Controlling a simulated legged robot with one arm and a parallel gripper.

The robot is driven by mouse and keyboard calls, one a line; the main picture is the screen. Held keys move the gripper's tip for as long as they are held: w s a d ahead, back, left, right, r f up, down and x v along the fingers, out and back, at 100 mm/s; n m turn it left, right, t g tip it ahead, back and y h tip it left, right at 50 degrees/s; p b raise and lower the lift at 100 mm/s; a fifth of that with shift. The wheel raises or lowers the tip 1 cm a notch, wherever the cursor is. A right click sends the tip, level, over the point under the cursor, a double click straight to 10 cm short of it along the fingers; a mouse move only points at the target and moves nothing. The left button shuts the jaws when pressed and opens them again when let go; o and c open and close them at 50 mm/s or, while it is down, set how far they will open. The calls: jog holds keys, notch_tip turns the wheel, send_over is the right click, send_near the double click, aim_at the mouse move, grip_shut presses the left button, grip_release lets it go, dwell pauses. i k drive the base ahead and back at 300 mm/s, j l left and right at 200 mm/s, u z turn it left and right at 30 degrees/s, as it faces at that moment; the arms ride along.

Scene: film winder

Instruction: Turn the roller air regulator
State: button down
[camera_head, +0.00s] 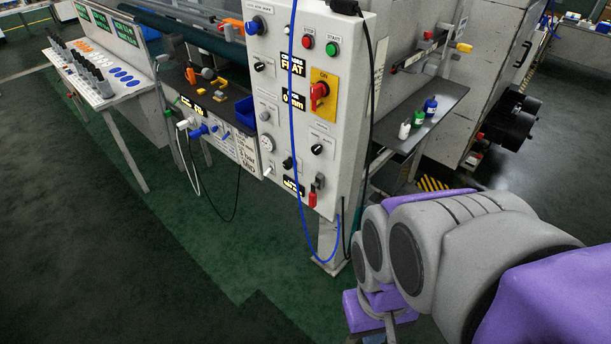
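A white upright control panel (345,100) stands in the middle and carries several knobs, buttons and labels. Its controls include a blue knob (256,25) at the top left, a red rotary switch (319,92) on a yellow plate and a round white dial (267,143). Lower left, a blue knob-like fitting (199,131) sticks out from the machine's front, beside a white fitting with a hose. I cannot tell which of these is the roller air regulator; the labels are too small to read. My grey and purple arm is folded at the lower right, apart from the panel. My gripper's fingers are not visible.
A blue cable (293,130) hangs down the panel front to its foot. Another hose (187,165) loops below the machine front. A side shelf (428,112) holds small bottles. A button console (95,75) stands at the left. The green floor in front is clear.

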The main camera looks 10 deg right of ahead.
aim_at(288, 164)
jog(key=i+j, duration=0.15)
jog(key=j, duration=0.3)
jog(key=i+j+z, duration=0.1)
jog(key=j, duration=0.35)
jog(key=i+j, duration=0.1)
jog(key=j, duration=0.35)
jog(key=i+j+z, duration=0.15)
jog(key=j, duration=0.3)
